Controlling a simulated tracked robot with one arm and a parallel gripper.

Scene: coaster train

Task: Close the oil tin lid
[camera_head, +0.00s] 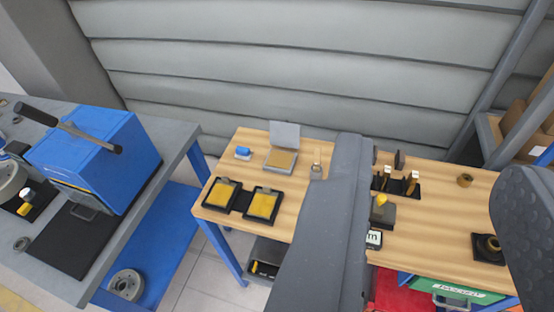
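A small flat grey tin (268,163), which looks like the oil tin, sits near the back of the wooden table, left of centre. Its grey lid (285,135) stands up open at the back edge, and a tan surface shows inside. My gripper (433,158) is open, with one dark grey finger at centre and the other at the right edge. Nothing is held between the fingers. The tin lies to the left of the left finger and apart from it, clear in view.
Two black trays with yellow pads (263,204) lie in front of the tin, and a blue item (243,153) is left of it. A black holder (399,187) and small parts are on the right. A blue machine (95,155) stands on the left bench. A ribbed grey wall is behind.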

